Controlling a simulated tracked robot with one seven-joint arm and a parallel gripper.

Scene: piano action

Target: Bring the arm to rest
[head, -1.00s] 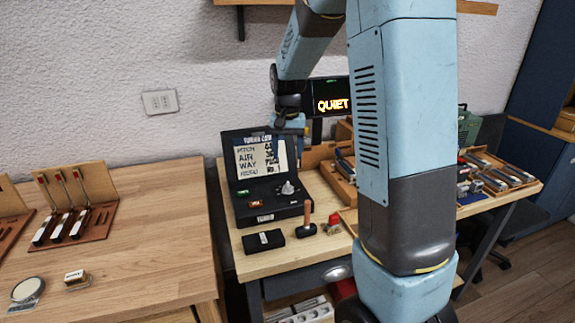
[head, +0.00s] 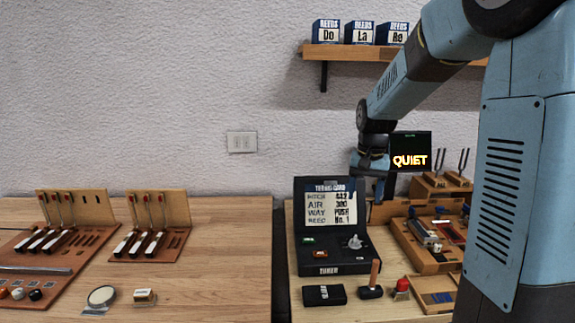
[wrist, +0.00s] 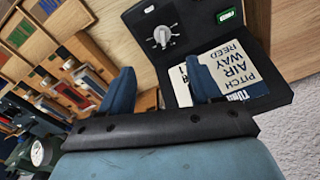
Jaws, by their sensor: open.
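My gripper (head: 370,176) hangs at the end of my blue arm, in the air above the right bench, beside the lid of the black tuner case. In the wrist view my gripper (wrist: 160,88) shows two blue fingers spread apart with nothing between them. The open tuner case (head: 335,262) stands below, its lid upright with a printed card. The case also shows in the wrist view (wrist: 188,55), with its grey knob (wrist: 162,36).
A display reading QUIET (head: 410,160) stands behind my arm. A wall shelf (head: 345,51) holds reed boxes. The left bench (head: 215,250) has bare space.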

